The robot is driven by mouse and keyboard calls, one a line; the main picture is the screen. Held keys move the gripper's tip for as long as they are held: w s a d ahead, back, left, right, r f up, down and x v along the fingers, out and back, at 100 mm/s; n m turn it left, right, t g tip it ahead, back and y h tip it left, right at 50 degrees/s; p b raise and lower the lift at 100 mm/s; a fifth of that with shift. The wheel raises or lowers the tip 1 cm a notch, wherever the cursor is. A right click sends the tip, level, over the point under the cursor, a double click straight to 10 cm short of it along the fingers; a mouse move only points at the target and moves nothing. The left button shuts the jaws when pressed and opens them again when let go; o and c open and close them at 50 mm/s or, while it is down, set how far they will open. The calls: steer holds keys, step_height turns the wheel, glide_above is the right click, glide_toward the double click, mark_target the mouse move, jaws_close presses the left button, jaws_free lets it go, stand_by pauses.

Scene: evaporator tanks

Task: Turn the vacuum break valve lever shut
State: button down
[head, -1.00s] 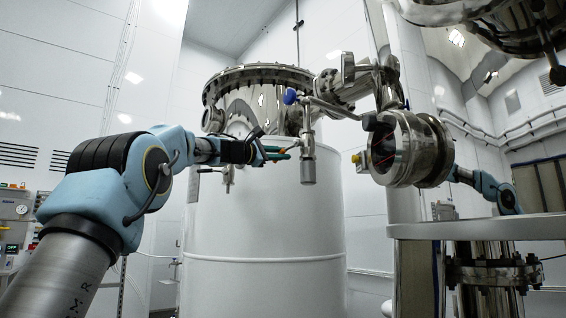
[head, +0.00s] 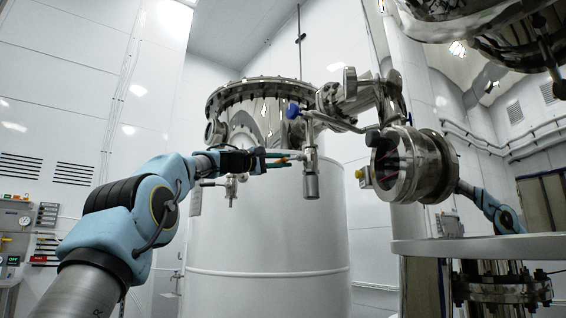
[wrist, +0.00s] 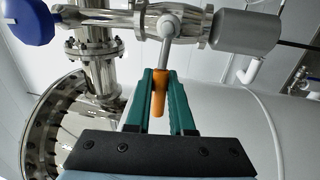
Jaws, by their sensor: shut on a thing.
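The vacuum break valve lever has an orange grip (wrist: 158,98) on a metal stem, which runs up to a steel valve body (wrist: 182,27) in the wrist view. My gripper (wrist: 162,78) has its teal fingers on both sides of the orange grip and is shut on it. In the head view my gripper (head: 288,157) reaches in from the left to the valve body (head: 310,160), beside the white tank. The orange grip shows only as a small spot there, mostly hidden by the fingers.
A blue knob (head: 293,110) sits above the valve. The large white tank (head: 265,235) with a bolted steel lid stands behind. A steel sight-glass vessel (head: 405,165) and a grey platform edge (head: 480,246) are at the right.

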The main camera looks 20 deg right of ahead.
steer(key=shift+s+r, duration=0.1)
steer(key=shift+r, duration=0.05)
steer(key=c, duration=0.8)
jaws_free()
steer(key=shift+b+v, duration=3)
steer(key=shift+v, duration=2.4)
